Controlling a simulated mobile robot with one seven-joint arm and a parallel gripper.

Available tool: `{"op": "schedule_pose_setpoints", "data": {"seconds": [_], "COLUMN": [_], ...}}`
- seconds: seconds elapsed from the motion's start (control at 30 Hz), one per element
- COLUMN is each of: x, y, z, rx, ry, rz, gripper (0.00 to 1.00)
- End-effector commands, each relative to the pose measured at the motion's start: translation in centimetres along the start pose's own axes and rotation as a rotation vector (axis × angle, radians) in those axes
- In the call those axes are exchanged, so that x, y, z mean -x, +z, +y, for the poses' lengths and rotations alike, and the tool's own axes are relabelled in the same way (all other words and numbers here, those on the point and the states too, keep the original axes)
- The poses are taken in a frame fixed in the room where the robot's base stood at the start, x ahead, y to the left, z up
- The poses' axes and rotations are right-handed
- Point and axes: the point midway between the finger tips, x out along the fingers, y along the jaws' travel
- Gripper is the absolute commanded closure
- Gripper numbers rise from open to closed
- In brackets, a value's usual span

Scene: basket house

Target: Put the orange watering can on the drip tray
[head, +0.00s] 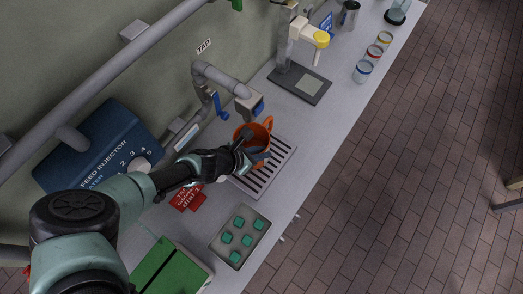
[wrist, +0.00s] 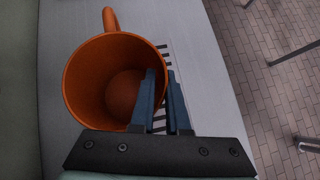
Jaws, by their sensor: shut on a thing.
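The orange watering can (head: 262,131) is at the far-left part of the slotted drip tray (head: 273,167) in the head view, close to the tap (head: 249,104). My gripper (head: 256,155) is shut on the can's wall. In the wrist view, one finger of my gripper (wrist: 168,108) is inside the open can (wrist: 92,70) and the other is outside, with the wall between them. The can looks upright and its inside appears empty. Slots of the drip tray (wrist: 164,62) show beside it. Its underside is hidden, so I cannot tell whether it touches the tray.
A blue feed injector box (head: 100,150) is on the wall. A tray of green pieces (head: 240,236) and a green box (head: 170,270) stand nearer me. A stand with a yellow part (head: 300,50) and several small cans (head: 363,71) are farther along the counter.

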Motion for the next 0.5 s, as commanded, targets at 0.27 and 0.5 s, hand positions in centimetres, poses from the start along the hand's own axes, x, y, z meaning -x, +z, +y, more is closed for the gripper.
{"op": "schedule_pose_setpoints", "data": {"seconds": [0.27, 0.5], "x": [-0.05, 0.04], "y": [-0.06, 0.03], "z": [0.00, 0.01], "rx": [0.000, 0.001], "ry": [0.000, 0.000], "rz": [0.000, 0.000], "gripper": [0.56, 0.56]}}
